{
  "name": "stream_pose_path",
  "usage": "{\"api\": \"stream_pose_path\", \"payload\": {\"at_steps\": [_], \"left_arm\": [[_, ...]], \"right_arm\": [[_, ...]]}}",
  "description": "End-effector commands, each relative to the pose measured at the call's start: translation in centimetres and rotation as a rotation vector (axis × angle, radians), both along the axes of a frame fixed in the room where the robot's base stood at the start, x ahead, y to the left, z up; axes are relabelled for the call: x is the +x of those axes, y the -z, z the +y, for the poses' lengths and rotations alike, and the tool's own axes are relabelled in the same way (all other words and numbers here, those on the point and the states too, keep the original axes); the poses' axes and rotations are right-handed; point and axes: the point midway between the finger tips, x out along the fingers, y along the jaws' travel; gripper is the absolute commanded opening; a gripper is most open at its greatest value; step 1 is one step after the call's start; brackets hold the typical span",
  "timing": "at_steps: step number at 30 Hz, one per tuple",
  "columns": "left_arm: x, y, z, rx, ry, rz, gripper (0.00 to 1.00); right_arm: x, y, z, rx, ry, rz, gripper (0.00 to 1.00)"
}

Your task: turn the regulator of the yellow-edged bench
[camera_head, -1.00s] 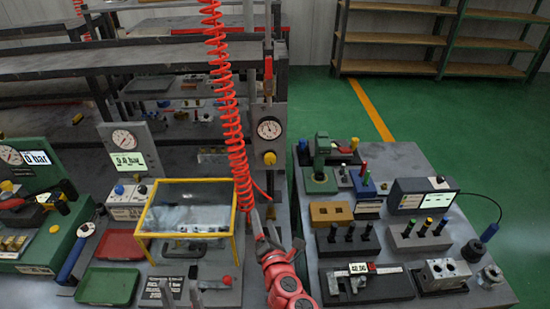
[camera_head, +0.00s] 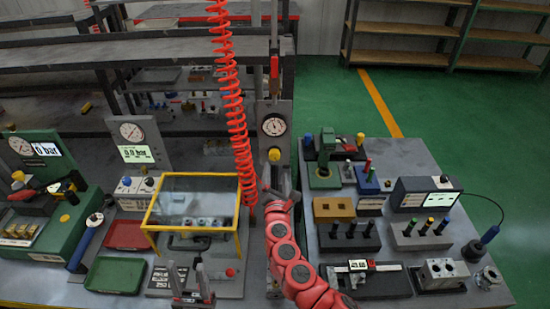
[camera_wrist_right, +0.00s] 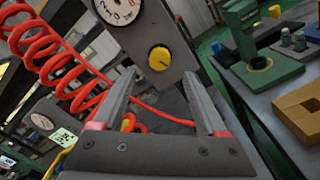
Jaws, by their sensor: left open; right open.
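The regulator is a round yellow knob (camera_head: 274,155) on an upright grey panel, below a white dial gauge (camera_head: 273,125). In the right wrist view the knob (camera_wrist_right: 159,58) shows just beyond and between my fingertips, with a gap. My right gripper (camera_head: 280,181) is open and empty, just below and in front of the panel; its two fingers (camera_wrist_right: 158,76) stand wide apart in the wrist view. My left gripper (camera_head: 190,272) is open and empty, low at the front of the bench, left of the red right arm.
A coiled red hose (camera_head: 232,110) hangs left of the panel. A yellow-framed clear cover (camera_head: 193,200) stands left of it, with red (camera_head: 127,235) and green trays (camera_head: 114,273). A second table (camera_head: 400,160) with blocks and tools stands to the right.

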Motion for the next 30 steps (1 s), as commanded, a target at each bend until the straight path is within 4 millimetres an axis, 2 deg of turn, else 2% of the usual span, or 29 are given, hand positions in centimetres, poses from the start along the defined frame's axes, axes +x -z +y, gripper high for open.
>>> {"api": "stream_pose_path", "payload": {"at_steps": [6, 13, 18, 27, 28, 30], "left_arm": [[0.0, 0.1, 0.0, 0.0, 0.0, 0.0, 0.5], [0.0, 0.9, 0.0, 0.0, 0.0, 0.0, 0.5], [0.0, 1.1, 0.0, 0.0, 0.0, 0.0, 0.5], [0.0, 1.1, 0.0, 0.0, 0.0, 0.0, 0.5], [0.0, 1.1, 0.0, 0.0, 0.0, 0.0, 0.5], [0.0, 1.1, 0.0, 0.0, 0.0, 0.0, 0.5]], "right_arm": [[3.4, 0.1, 0.1, 0.0, 0.001, 0.001, 0.75], [6.1, 0.0, 0.2, 0.003, 0.001, -0.002, 0.75], [6.9, 0.2, 0.1, -0.001, 0.0, 0.003, 0.75], [7.1, 0.1, 0.2, -0.001, -0.003, 0.002, 0.75], [7.1, 0.1, 0.2, -0.001, -0.003, 0.002, 0.74], [7.1, 0.1, 0.2, -0.001, -0.003, 0.002, 0.61]]}}
